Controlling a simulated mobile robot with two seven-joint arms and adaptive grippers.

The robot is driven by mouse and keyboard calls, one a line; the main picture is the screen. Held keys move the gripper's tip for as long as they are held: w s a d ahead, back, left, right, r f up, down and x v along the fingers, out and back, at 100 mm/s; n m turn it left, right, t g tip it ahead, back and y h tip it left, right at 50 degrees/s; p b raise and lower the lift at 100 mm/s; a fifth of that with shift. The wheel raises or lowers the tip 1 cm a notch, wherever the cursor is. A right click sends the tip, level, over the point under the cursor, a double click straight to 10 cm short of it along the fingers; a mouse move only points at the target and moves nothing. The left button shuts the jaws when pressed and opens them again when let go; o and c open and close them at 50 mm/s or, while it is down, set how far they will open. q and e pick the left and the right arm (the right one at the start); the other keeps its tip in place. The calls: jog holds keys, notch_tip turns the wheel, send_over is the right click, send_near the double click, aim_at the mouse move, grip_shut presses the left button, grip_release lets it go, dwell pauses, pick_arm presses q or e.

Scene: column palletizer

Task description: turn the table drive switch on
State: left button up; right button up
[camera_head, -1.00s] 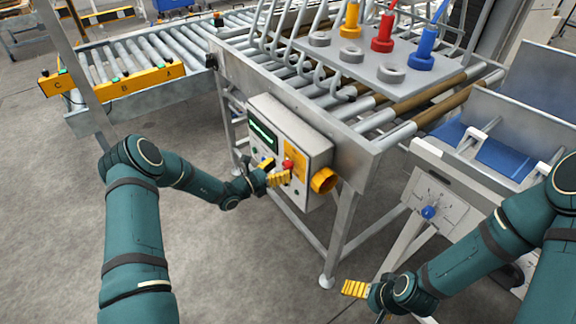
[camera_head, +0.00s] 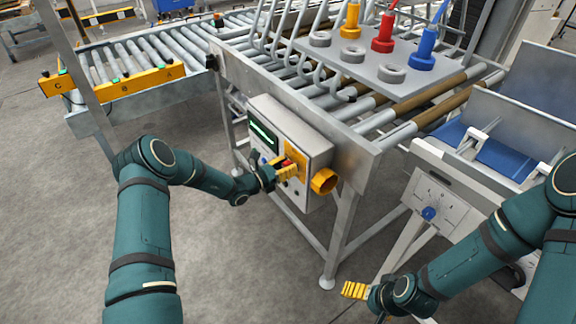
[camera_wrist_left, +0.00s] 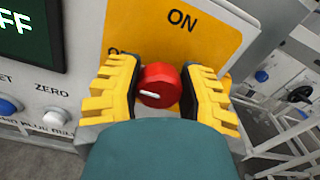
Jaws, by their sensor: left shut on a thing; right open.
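The table drive switch is a round red knob (camera_wrist_left: 160,85) with a white mark, on a yellow plate (camera_wrist_left: 196,32) lettered "ON" at the top. A second label to the left is partly hidden by a finger. The white mark lies nearly level. My left gripper (camera_wrist_left: 160,92) is shut on the knob, one yellow finger on each side; it also shows at the control box in the head view (camera_head: 290,170). The dark display (camera_wrist_left: 30,35) ends in "FF" in green. My right gripper (camera_head: 355,290) is open and empty, low over the floor at the bottom.
A blue button (camera_wrist_left: 9,105) and a white ZERO button (camera_wrist_left: 57,118) sit left of the knob. The roller table (camera_head: 365,135) stands behind, with a plate of coloured pegs and grey rings.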

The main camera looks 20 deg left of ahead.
pick_arm(q)
jog(key=shift+m, duration=0.3)
jog(key=m+b, duration=0.1)
jog(key=m, duration=0.3)
jog(key=shift+d+b, duration=0.1)
jog(key=shift+b, duration=0.2)
jog(key=m+b, duration=0.1)
jog(key=m, duration=0.5)
jog(key=shift+d+b, duration=0.1)
jog(key=shift+b, duration=0.25)
jog(key=m+b, duration=0.1)
jog(key=m, duration=0.2)
jog(key=shift+s+f+b, duration=0.1)
jog(key=shift+b, duration=0.2)
jog(key=shift+m+b, duration=1)
jog(key=shift+m, duration=1.2)
jog(key=o, duration=1.2)
